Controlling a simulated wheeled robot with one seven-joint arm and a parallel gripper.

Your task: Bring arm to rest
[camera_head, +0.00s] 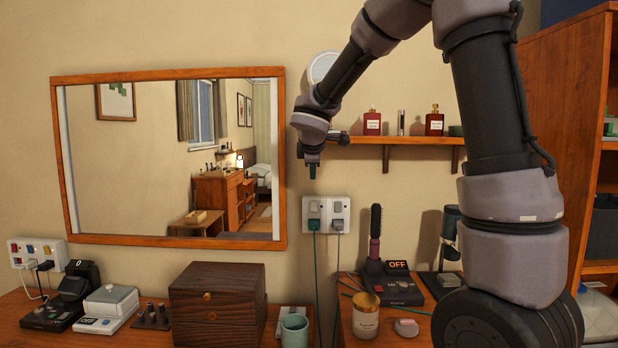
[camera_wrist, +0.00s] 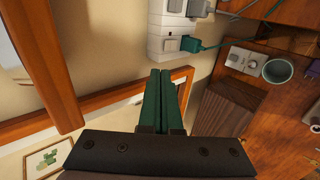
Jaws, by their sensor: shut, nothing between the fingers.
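My gripper (camera_head: 312,171) is at the end of my raised, bent arm in the head view. It hangs in front of the wall, just above the white wall socket (camera_head: 327,214) and right of the mirror's edge. In the wrist view its two green fingers (camera_wrist: 161,98) lie together, shut, with nothing held. The socket also shows in the wrist view (camera_wrist: 170,40), beyond the fingertips. A green plug (camera_head: 314,224) and a grey plug (camera_head: 338,224) sit in it with cords hanging down. I cannot tell the exact gap between fingers and wall.
A wood-framed mirror (camera_head: 168,74) hangs left of my gripper. A wall shelf (camera_head: 395,140) with bottles is to the right, close to my wrist.

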